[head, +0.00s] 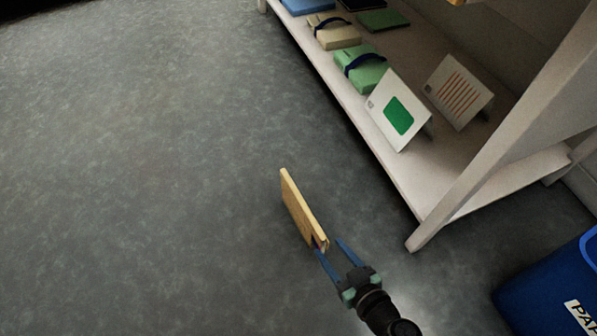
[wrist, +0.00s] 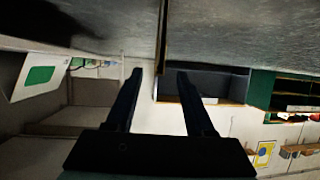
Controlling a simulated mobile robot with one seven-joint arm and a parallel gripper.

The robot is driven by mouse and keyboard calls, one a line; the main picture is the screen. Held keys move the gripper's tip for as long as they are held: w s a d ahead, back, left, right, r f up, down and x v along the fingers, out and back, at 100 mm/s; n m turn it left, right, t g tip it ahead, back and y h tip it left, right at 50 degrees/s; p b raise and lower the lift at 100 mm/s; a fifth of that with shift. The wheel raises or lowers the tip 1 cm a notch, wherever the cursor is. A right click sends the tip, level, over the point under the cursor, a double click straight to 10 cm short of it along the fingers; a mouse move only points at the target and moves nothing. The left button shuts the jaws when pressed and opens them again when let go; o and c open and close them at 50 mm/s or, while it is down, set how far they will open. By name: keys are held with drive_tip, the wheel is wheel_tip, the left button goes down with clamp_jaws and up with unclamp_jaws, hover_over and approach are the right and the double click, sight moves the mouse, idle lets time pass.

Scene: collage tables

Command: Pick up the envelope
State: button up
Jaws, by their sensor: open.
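A tan, flat, thin piece, which looks like the envelope (head: 300,208), stands on edge over the grey floor in the head view. I cannot tell whether it touches the floor. My gripper (head: 329,245) is open at its near end, with the blue fingers either side of that end or very close to it. In the wrist view the envelope (wrist: 162,35) shows edge-on as a narrow upright strip, in line with the gap between my two dark fingers (wrist: 159,74). Its far part is seen only as a thin edge there.
A white shelf unit (head: 399,177) stands at the right, with a card bearing a green square (head: 398,115), a striped card (head: 459,92) and strapped bundles (head: 361,68). A blue bin (head: 545,285) is at lower right. The floor (head: 150,180) at left is clear.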

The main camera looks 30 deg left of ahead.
sight(319, 234)
drive_tip(key=b+x, duration=0.4)
drive_tip(key=x, duration=0.2)
drive_tip(key=shift+w+a, duration=0.1)
drive_tip(key=shift+w, duration=0.05)
drive_tip(key=shift+w+a, duration=0.15)
drive_tip(key=shift+a, duration=0.1)
clamp_jaws()
idle(1.2)
